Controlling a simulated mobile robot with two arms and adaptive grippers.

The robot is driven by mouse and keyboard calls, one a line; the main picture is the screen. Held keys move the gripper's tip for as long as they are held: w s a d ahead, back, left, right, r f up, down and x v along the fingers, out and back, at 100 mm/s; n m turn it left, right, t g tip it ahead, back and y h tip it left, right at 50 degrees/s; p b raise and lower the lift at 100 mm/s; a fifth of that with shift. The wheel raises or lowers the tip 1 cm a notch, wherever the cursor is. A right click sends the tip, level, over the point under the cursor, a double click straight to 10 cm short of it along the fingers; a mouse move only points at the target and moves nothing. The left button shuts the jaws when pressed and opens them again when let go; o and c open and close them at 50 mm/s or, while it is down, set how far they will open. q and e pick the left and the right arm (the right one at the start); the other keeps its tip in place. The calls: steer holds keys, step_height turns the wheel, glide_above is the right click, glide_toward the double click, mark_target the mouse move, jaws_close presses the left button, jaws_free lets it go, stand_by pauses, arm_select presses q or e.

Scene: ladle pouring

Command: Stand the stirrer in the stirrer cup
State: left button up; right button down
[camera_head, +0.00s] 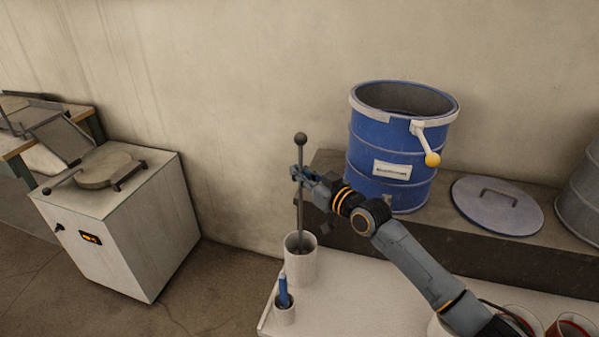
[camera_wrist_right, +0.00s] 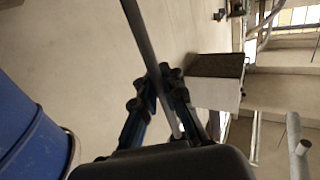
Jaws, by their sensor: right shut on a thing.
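The stirrer (camera_head: 300,215) is a dark grey rod with a ball on its top end. It stands nearly upright. My right gripper (camera_head: 298,174) is shut on its upper part, below the ball. The rod also shows between the fingers in the right wrist view (camera_wrist_right: 141,40). The stirrer cup (camera_head: 300,268) is a tall white cylinder on the white table. The lower end of the rod is within the cup's mouth. The cup's front wall hides the tip, so I cannot tell whether it touches the bottom. My left gripper is not in view.
A blue drum (camera_head: 375,150) and a round lid (camera_head: 497,204) are on the dark ledge behind. Red containers (camera_head: 570,328) stand at the front right. The table's left edge is close.

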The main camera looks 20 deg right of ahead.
steer(key=shift+f, duration=0.3)
steer(key=c, duration=1.4)
jaws_free()
steer(key=shift+o, duration=0.2)
steer(key=shift+f, duration=0.1)
steer(key=shift+s, duration=0.1)
steer(key=v, duration=1.2)
